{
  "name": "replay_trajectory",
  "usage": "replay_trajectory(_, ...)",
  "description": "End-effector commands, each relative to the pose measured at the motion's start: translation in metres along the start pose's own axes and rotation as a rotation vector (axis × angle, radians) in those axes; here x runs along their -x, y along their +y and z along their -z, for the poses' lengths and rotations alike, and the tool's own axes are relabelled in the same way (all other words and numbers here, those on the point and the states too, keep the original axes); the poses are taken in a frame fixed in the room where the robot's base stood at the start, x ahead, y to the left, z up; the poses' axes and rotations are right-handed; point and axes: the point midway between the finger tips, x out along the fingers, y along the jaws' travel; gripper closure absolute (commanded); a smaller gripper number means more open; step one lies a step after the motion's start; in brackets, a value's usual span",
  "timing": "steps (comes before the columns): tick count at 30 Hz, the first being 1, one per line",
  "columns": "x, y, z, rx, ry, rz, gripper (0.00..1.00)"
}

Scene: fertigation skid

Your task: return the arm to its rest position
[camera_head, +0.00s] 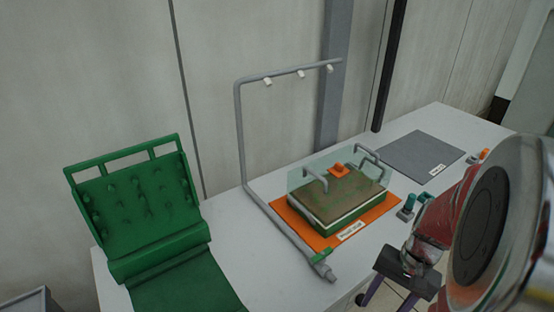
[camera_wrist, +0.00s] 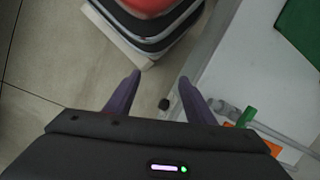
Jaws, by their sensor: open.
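My gripper (camera_head: 384,303) hangs at the lower right of the head view, in front of the bench's front edge. In the wrist view my gripper (camera_wrist: 159,78) shows two purple fingers spread apart with nothing between them. The gripper is open and empty, over the tiled floor (camera_wrist: 45,60). My arm comes in from the right edge of the head view and hides part of the bench there.
The white bench (camera_head: 225,215) holds a green tray (camera_head: 345,212) with brown fill on an orange mat (camera_head: 283,212). A grey pipe frame (camera_head: 241,140) with a green-handled valve (camera_head: 321,257) stands beside it. A green rack (camera_head: 140,205) is left; a grey mat (camera_head: 420,153) lies behind.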

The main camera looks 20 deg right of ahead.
Motion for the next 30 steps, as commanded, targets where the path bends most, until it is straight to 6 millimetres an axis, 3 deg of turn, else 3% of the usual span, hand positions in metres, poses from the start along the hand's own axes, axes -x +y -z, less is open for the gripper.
replay_trajectory(17, 0.07, -0.078, -0.037, 0.424, 0.32, -0.095, 0.51)
replay_trajectory(30, 0.117, -0.138, -0.099, 0.736, 0.536, -0.046, 0.51)
